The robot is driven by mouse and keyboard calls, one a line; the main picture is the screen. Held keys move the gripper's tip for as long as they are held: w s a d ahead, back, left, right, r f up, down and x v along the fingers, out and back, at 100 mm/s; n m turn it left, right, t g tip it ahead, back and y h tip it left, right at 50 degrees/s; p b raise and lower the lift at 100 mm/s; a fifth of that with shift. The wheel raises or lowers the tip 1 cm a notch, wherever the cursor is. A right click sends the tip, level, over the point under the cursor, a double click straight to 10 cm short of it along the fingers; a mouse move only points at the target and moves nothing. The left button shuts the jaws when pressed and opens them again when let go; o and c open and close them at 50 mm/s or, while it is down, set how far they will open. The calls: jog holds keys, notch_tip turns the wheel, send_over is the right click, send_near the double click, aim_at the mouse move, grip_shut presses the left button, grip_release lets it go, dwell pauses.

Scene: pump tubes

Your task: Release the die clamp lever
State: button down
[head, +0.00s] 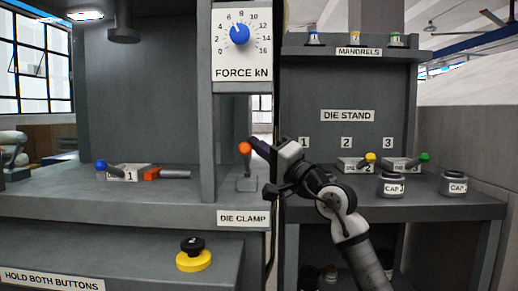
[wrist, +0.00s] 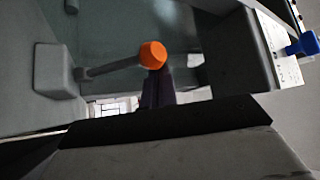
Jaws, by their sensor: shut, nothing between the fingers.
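The die clamp lever has an orange knob (head: 244,148) on a grey rod. In the head view it stands nearly upright from a small grey base (head: 247,184) above the DIE CLAMP label (head: 243,218). In the wrist view the knob (wrist: 152,54) is near the centre, with its rod running left to the base block (wrist: 55,72). My gripper (head: 255,144) is shut and empty, just right of the knob in the head view. In the wrist view its dark fingers (wrist: 157,84) end right at the knob and overlap it. I cannot tell whether they touch it.
A grey post (head: 207,130) stands left of the lever, with the force dial (head: 240,35) above. A die with a blue knob (head: 122,172) lies on the left bench. The die stand (head: 350,150) and caps (head: 391,185) are to the right. A yellow-based button (head: 194,258) sits below.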

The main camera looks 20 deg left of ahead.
dwell(0.4)
jog(key=v, duration=1.4)
